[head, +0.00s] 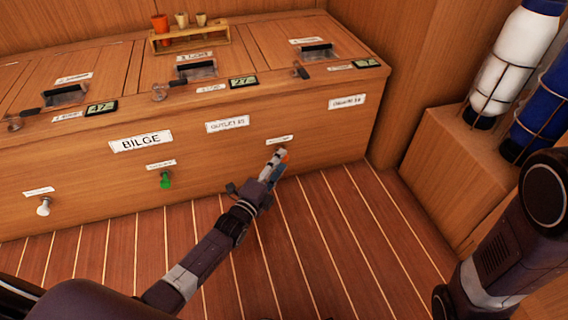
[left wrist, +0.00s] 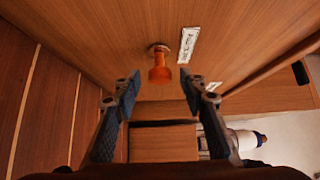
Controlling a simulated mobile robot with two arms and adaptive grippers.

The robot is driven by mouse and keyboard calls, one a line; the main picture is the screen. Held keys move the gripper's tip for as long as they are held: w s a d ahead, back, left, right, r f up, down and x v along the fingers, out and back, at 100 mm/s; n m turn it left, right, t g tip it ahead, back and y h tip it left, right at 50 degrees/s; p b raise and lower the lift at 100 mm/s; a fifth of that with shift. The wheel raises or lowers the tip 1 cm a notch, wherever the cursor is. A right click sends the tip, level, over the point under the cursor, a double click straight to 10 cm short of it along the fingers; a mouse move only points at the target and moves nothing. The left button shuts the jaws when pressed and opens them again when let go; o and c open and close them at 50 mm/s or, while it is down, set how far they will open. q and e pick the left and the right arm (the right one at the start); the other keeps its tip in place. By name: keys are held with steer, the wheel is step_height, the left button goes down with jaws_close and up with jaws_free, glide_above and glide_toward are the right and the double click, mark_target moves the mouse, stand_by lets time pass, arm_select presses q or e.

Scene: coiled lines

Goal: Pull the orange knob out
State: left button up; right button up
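The orange knob (left wrist: 159,68) sticks out of the wooden cabinet front in the left wrist view, below a small white label. In the head view only a sliver of the orange knob (head: 284,157) shows beside my fingers. My left gripper (left wrist: 157,82) is open, with its two dark fingertips on either side of the knob and a gap to each. The same left gripper (head: 277,160) reaches to the cabinet front in the head view. My right gripper is not in view.
A green knob (head: 165,180) and a white knob (head: 43,206) sit further left on the cabinet front (head: 330,143). Blue and white cylinders stand in wire holders at the right. A small rack with cups stands on the cabinet top. The striped floor (head: 330,230) is clear.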

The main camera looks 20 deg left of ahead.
arm_select(q)
steer(key=shift+w+d+b, duration=0.15)
steer(key=shift+w+b, duration=0.15)
steer(key=shift+w, duration=0.4)
steer(key=shift+w+d+b, duration=0.1)
steer(key=shift+w+b, duration=0.2)
steer(key=shift+w, duration=0.4)
steer(key=shift+c, duration=0.2)
jaws_close()
